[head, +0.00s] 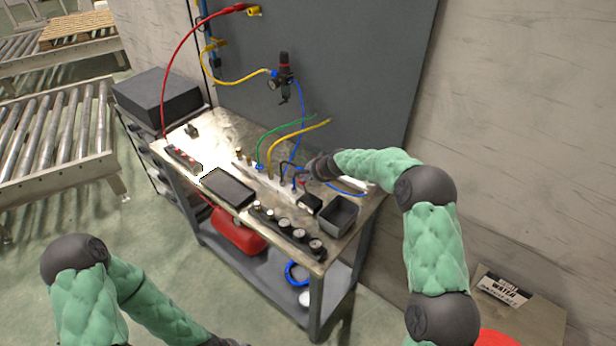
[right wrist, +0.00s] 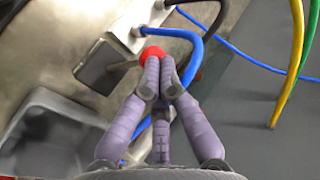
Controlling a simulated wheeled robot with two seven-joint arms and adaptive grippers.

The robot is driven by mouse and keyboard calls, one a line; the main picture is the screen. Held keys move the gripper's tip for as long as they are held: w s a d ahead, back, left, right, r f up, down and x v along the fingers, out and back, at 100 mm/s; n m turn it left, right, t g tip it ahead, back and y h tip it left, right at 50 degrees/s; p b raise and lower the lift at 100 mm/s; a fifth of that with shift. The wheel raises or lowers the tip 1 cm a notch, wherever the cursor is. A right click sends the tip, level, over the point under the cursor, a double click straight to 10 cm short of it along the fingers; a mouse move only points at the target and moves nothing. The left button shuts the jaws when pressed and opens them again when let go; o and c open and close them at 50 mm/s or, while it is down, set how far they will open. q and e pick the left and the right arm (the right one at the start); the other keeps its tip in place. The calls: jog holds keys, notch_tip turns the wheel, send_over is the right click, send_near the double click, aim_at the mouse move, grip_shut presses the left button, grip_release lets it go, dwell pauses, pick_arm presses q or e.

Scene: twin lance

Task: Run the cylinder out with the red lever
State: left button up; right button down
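My right gripper (head: 312,172) is over the right part of the workbench, among the hoses and the valve parts. In the right wrist view its fingers (right wrist: 160,68) are drawn together. A red knob (right wrist: 152,52) shows just beyond the fingertips, and more red shows to their right. The fingers overlap the knob in the picture; whether they grip it I cannot tell. A blue hose passes close by the fingertips. A pale elongated metal part (head: 262,177) lies on the bench left of the gripper; I cannot tell if it is the cylinder. My left gripper is out of view.
Green and yellow hoses rise near the gripper. A red tank (head: 238,232) is on the lower shelf.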

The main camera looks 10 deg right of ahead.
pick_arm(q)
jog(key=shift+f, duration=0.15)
pick_arm(e)
jog(key=shift+s+f, duration=0.1)
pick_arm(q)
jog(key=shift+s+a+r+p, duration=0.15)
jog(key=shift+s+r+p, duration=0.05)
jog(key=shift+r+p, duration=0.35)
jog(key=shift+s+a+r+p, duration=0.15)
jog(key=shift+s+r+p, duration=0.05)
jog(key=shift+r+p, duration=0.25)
pick_arm(e)
jog(key=w+a+r+v, duration=0.1)
jog(key=r+v, duration=0.1)
jog(key=v, duration=1.1)
jog(key=shift+w+r, duration=0.2)
jog(key=shift+r, duration=0.1)
